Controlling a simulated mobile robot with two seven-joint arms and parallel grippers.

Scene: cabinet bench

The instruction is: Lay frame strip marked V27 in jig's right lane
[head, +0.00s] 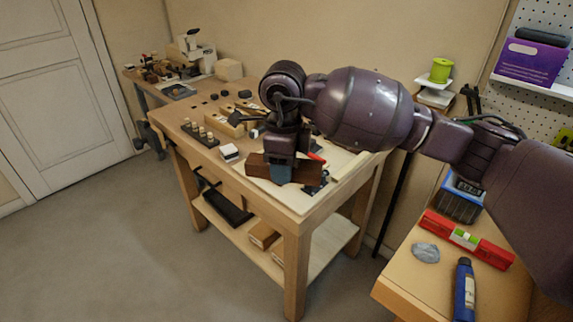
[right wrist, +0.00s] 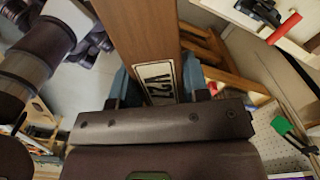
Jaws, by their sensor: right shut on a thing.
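The frame strip (head: 256,167) is dark brown wood, held above the front part of the workbench. In the right wrist view the strip (right wrist: 138,30) runs away from between the jaws, and its white label (right wrist: 156,82) appears to read V27. My right gripper (head: 281,173) is shut on it, with blue fingers on both sides. A pale board with a red-handled clamp (head: 317,157), possibly the jig, lies behind and beside the strip; my arm and the strip hide much of it, and I cannot make out its lanes.
On the workbench (head: 300,206) stand a rack of pegs (head: 200,134), a small white-topped block (head: 229,153) and several dark parts. A side bench at the right carries a red level (head: 466,238), a blue tube (head: 464,288) and a blue bin (head: 460,199).

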